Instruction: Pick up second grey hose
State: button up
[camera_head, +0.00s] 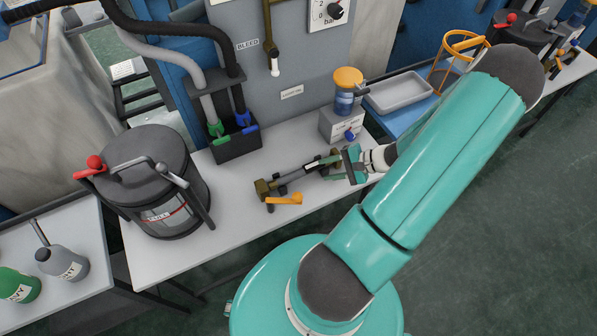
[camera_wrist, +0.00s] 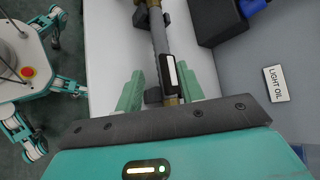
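A grey hose (camera_head: 166,55) curves down to the black holder (camera_head: 240,148), beside a black hose (camera_head: 183,30). Green and blue fittings show at the holder. A short grey tube (camera_head: 297,174) with brass ends and a white label lies on the white bench; it also shows in the wrist view (camera_wrist: 159,36). Which of these is the second grey hose, I cannot tell. My gripper (camera_head: 352,165) is at the tube's right end. In the wrist view my gripper (camera_wrist: 160,85) is open, with its teal fingers on either side of the tube and gaps between.
An orange lever (camera_head: 284,199) lies at the tube's front. A dark lidded pot (camera_head: 152,180) stands on the bench's left. A small grey box (camera_head: 342,126) with an orange-topped jar (camera_head: 347,92) stands behind my gripper. A panel rises behind.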

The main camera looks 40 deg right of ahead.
aim_at(308, 171)
jog(key=x, duration=0.7)
jog(key=shift+w+f, duration=0.25)
jog(key=shift+w, duration=0.2)
jog(key=c, duration=0.8)
